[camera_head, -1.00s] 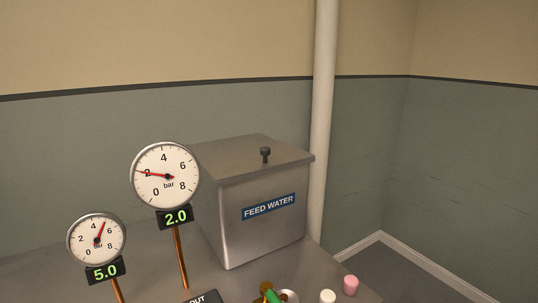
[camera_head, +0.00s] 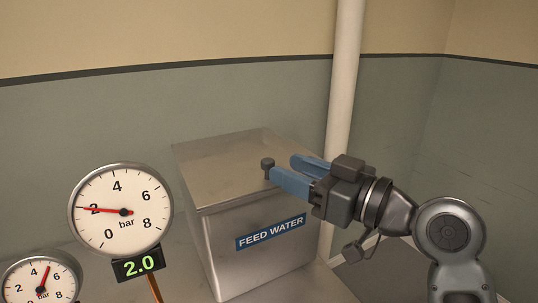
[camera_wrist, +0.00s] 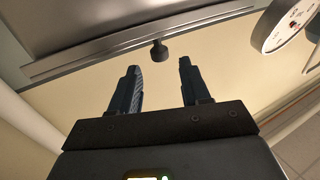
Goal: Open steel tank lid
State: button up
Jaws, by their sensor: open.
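The steel tank (camera_head: 262,262) has a blue FEED WATER label on its front. Its flat steel lid (camera_head: 215,165) is shut on top. A small dark knob (camera_head: 267,163) stands up near the lid's front edge; it also shows in the wrist view (camera_wrist: 159,50). My gripper (camera_head: 282,170) is open and reaches in from the right, its blue fingers at the knob. In the wrist view my gripper (camera_wrist: 160,75) has both fingers apart and empty, with the knob beyond the tips, between their lines. Whether a finger touches the knob is unclear.
A large gauge (camera_head: 121,210) reading 2.0 stands left of the tank, with a smaller gauge (camera_head: 40,283) further left. A white pipe (camera_head: 343,110) runs up the wall behind the tank. The air above the lid is clear.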

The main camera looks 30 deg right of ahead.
aim_at(268, 159)
jog(key=p+x, duration=0.1)
jog(key=x, duration=0.5)
grip_shut()
dwell(0.4)
